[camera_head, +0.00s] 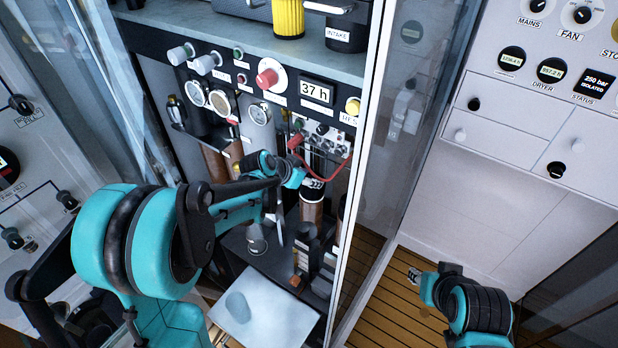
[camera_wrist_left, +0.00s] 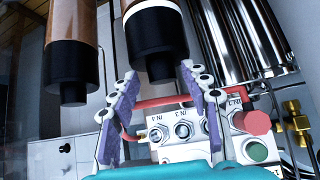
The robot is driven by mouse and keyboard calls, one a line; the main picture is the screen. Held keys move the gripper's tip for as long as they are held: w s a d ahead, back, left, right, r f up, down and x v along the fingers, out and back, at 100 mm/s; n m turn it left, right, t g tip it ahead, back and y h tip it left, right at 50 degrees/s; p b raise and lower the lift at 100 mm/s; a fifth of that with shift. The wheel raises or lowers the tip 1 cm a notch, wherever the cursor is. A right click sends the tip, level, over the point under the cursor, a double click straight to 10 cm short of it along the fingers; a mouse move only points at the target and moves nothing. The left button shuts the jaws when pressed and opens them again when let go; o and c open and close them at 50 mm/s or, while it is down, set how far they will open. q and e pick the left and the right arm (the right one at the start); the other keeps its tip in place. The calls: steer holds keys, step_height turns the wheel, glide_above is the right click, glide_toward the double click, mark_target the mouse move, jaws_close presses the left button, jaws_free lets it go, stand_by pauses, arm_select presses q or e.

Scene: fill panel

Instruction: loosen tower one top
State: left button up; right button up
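Brown towers with black tops stand under the panel. The nearest tower (camera_head: 312,210), with a white band below its black top, stands beside my left gripper (camera_head: 296,178). In the left wrist view, this tower's black top (camera_wrist_left: 160,62) lies at the tips of my left gripper (camera_wrist_left: 158,78). The purple-padded fingers are apart, one on each side; contact cannot be told. A second tower (camera_wrist_left: 72,60) is left of it there. No tower number is readable. My right gripper (camera_head: 428,290) is low at the right, away from the towers; its fingers are unclear.
A valve block (camera_wrist_left: 185,130) with labelled ports and a red hose (camera_head: 330,175) is close to the left fingers. Gauges (camera_head: 220,102) and a red knob (camera_head: 267,78) are above. A glass door edge (camera_head: 362,120) stands right of the towers. A pale tray (camera_head: 275,315) lies below.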

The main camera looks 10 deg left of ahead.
arm_select(q)
steer(key=c, duration=0.8)
steer(key=shift+d+n+y, duration=0.1)
steer(key=shift+n+y, duration=0.2)
steer(key=shift+n, duration=0.1)
steer(key=n+y, duration=0.1)
steer(key=n+t+y, duration=0.1)
steer(key=n, duration=0.1)
steer(key=shift+s+d+y, duration=0.15)
steer(key=shift+d+y, duration=0.1)
steer(key=shift+y, duration=0.15)
steer(key=shift+n+t+y, duration=0.3)
steer(key=shift+n+y, duration=1)
steer(key=shift+n, duration=0.3)
steer(key=shift+y, duration=0.3)
steer(key=o, duration=1.1)
steer(key=shift+d, duration=0.1)
steer(key=shift+o, duration=0.2)
